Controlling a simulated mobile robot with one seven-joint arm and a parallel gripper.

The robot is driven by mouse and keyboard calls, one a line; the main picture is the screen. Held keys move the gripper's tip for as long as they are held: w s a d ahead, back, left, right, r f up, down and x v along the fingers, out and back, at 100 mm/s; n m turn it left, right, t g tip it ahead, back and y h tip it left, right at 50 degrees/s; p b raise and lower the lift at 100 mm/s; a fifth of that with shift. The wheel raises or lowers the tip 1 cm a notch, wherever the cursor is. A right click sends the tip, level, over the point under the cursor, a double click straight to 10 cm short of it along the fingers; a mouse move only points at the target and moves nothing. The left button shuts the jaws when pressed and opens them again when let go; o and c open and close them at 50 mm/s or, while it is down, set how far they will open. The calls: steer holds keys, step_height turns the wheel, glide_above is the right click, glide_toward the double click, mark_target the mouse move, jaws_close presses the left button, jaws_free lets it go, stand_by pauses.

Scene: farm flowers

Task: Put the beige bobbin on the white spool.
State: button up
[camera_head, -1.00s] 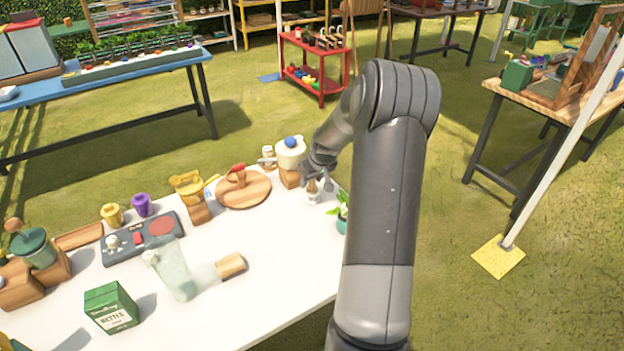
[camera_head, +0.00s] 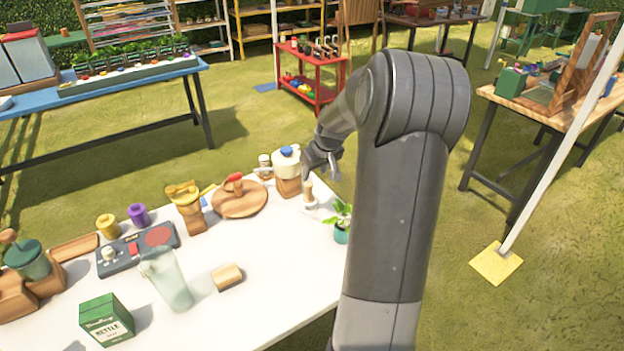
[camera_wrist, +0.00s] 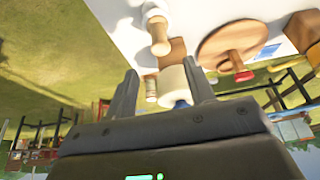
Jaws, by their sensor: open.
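The beige bobbin (camera_head: 308,190) stands upright on the white spool (camera_head: 311,207) near the table's far right corner. In the wrist view, which is upside down, the bobbin (camera_wrist: 158,36) rises from the pale spool (camera_wrist: 152,9); the exact seating between them is too small to tell. My gripper (camera_head: 333,165) is above and slightly right of the bobbin, apart from it. In the wrist view my gripper (camera_wrist: 161,67) has its two fingers spread, with nothing held between them.
A cream jar with a blue lid (camera_head: 286,164) on a wooden block stands just left of the bobbin. A potted plant (camera_head: 341,224) stands to the right. A round wooden board (camera_head: 240,203) lies further left. The table's front right (camera_head: 290,285) is clear.

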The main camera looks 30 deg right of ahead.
steer(key=s+a+r+h, duration=0.1)
steer(key=s+a+r, duration=0.45)
steer(key=a, duration=0.35)
steer(key=s+a+r, duration=0.5)
steer(key=a+r, duration=0.2)
steer(key=a, duration=0.1)
steer(key=s+a+r, duration=0.1)
steer(key=s+a, duration=0.4)
steer(key=s, duration=0.4)
steer(key=s+a+r+t+y, duration=0.1)
steer(key=s+a, duration=0.5)
steer(key=s, duration=0.3)
steer(key=shift+s+r, duration=0.2)
steer(key=shift+s, duration=0.1)
